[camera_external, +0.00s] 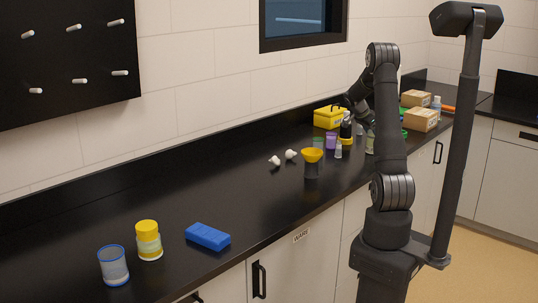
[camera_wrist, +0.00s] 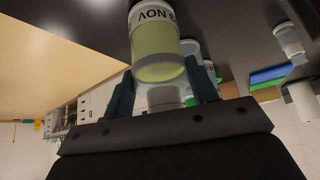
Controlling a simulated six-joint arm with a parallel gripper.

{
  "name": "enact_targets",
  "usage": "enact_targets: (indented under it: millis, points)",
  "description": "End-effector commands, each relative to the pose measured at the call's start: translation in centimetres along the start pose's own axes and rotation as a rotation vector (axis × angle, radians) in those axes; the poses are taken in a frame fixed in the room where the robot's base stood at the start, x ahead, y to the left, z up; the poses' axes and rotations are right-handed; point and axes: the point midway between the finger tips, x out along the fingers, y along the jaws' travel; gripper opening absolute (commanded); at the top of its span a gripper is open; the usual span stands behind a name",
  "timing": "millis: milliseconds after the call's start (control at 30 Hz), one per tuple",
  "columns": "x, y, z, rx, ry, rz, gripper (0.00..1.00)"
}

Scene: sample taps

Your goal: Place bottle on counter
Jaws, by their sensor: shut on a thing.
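In the wrist view, a clear bottle (camera_wrist: 157,50) with pale yellow-green contents and a white dark-lettered label appears upside down in the picture. My gripper (camera_wrist: 164,92) has one dark finger on each side of its pale cap end and is shut on the bottle. In the external view, my arm reaches over the black counter (camera_external: 130,205), and the gripper's fingers are hidden behind my arm. A pale greenish bottle (camera_external: 370,143) shows beside the arm there, partly hidden. I cannot tell whether its base touches the counter.
A blue block (camera_external: 208,237), yellow-lidded jar (camera_external: 148,241) and blue-rimmed cup (camera_external: 113,265) are nearer. The counter's middle is clear.

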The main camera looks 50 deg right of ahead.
Motion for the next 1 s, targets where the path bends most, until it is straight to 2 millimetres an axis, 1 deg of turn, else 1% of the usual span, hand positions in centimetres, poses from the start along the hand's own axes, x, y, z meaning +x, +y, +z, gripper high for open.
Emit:
enact_targets:
  millis: [267,300,367,400,667,767,867,1000]
  points:
    - [0.2,0.0,0.1,0.001,0.0,0.0,0.09]
    - [0.2,0.0,0.1,0.001,0.0,0.0,0.59]
    - [0.2,0.0,0.1,0.001,0.0,0.0,0.71]
    - [0.2,0.0,0.1,0.001,0.0,0.0,0.75]
    - [0.1,0.0,0.1,0.001,0.0,0.0,0.75]
    - [-0.4,0.0,-0.1,0.0,0.0,-0.002,0.75]
    - [-1.8,-0.1,-0.1,0.0,0.001,-0.003,0.75]
    - [-4.8,-0.1,-0.1,0.0,0.002,-0.005,0.75]
